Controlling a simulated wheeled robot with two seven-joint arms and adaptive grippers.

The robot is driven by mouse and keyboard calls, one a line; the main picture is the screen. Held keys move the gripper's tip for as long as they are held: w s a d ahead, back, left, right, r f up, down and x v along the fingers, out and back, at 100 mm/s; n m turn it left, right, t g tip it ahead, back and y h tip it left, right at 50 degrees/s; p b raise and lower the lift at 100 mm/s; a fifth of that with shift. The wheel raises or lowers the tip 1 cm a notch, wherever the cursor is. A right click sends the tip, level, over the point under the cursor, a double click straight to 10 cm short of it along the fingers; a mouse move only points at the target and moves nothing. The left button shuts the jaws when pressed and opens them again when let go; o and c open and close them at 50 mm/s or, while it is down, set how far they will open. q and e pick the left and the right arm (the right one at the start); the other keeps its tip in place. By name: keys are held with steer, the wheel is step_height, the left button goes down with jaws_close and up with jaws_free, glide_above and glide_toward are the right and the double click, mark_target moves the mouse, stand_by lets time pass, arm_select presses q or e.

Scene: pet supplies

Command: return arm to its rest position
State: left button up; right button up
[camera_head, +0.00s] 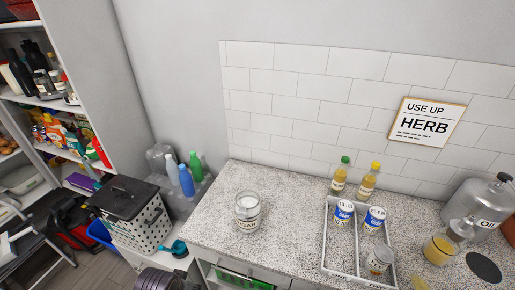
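Neither of my grippers shows in the head view. The speckled counter (205,218) runs along the tiled wall. A clear glass jar (247,212) with a label and pale contents stands on its left part. A pale divided tray (341,262) on the right part holds two white-and-blue cans, a left one (343,213) and a right one (374,220), and a labelled jar (379,260) near its front.
Two bottles, green-capped (340,175) and yellow-capped (367,183), stand behind the tray. A metal oil canister (478,212) and a glass jug (440,247) stand right. A white basket (137,225) and stocked shelves (62,105) are left. The counter's middle is clear.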

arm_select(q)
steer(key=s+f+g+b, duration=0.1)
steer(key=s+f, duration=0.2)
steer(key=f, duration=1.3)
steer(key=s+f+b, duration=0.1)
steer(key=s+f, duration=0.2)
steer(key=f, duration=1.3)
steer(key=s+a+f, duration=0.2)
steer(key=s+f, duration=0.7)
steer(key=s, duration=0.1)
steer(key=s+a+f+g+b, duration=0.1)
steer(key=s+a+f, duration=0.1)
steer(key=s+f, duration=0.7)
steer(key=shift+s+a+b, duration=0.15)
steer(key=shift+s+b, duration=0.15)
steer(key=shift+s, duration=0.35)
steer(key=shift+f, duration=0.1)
